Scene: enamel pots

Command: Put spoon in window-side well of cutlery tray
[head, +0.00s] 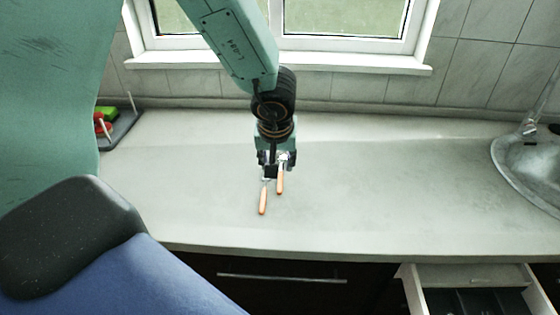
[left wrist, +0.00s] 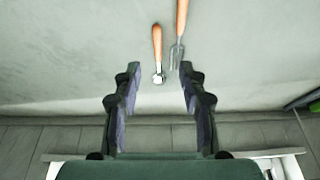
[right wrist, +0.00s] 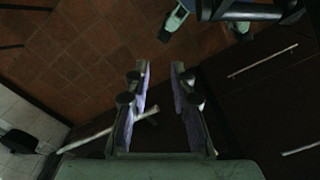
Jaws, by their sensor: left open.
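The spoon, with an orange handle, lies on the pale worktop (head: 400,200); its handle (head: 280,182) shows in the head view, its head hidden under my left gripper (head: 275,166). In the left wrist view the spoon (left wrist: 157,45) appears between my left fingertips (left wrist: 160,68), which are open and apart from each other. The gripper points down above it; the exact height is unclear. A dark cutlery tray (head: 478,301) with dividers is partly visible in the open drawer at bottom right. My right gripper (right wrist: 161,66) is open and empty, away from the worktop, over the floor.
An orange-handled fork (left wrist: 180,25) lies close beside the spoon; its handle (head: 263,200) is nearer the front edge. A dark rack with green and red items (head: 107,116) stands at back left. A sink (head: 530,165) is at right. The worktop between is clear.

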